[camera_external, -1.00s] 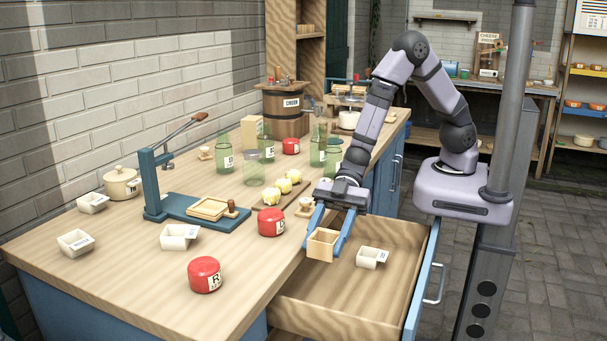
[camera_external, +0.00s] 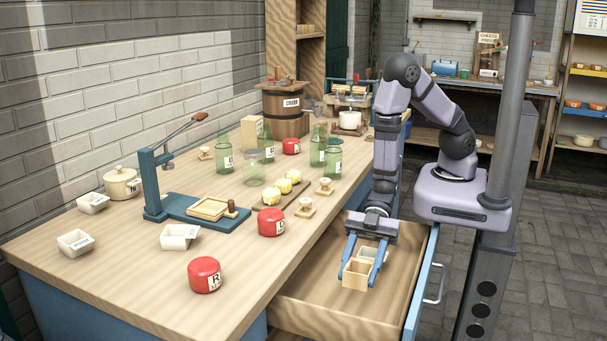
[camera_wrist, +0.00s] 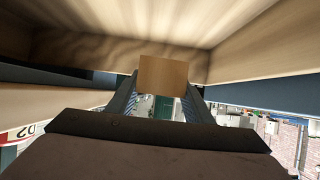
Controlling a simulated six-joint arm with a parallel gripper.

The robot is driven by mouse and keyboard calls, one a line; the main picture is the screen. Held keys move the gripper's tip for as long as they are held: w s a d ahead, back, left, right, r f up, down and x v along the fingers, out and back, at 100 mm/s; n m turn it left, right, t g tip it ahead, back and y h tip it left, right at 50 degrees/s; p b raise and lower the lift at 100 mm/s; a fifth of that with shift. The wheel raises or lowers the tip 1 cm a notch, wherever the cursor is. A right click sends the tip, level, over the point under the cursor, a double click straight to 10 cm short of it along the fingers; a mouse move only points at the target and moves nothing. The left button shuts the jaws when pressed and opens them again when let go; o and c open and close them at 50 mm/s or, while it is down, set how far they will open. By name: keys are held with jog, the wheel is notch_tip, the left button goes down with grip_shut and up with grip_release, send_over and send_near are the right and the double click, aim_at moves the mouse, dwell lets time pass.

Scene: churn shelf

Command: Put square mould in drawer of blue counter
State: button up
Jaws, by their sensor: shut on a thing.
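My gripper (camera_external: 360,272) is shut on the square mould (camera_external: 355,276), a small open wooden box. It holds the mould inside the open drawer (camera_external: 310,300) of the blue counter (camera_external: 125,312), low over the drawer floor. I cannot tell whether the mould touches the floor. A white container (camera_external: 370,253) in the drawer is partly hidden behind the mould and gripper. In the wrist view the mould (camera_wrist: 163,75) sits between the two blue fingers, with the wooden drawer around it.
On the worktop stand red tins (camera_external: 205,275), white containers (camera_external: 180,236), a blue press (camera_external: 190,205), green bottles (camera_external: 225,152) and a wooden churn (camera_external: 286,108). The drawer's blue front (camera_external: 422,285) bounds it at right. Bare drawer floor shows in front of the mould.

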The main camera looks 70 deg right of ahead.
aim_at(356, 308)
jog(key=shift+f, duration=3.9)
jog(key=shift+f+b, duration=0.2)
jog(key=shift+b, duration=0.1)
jog(key=o, duration=1)
jog(key=shift+r, duration=0.1)
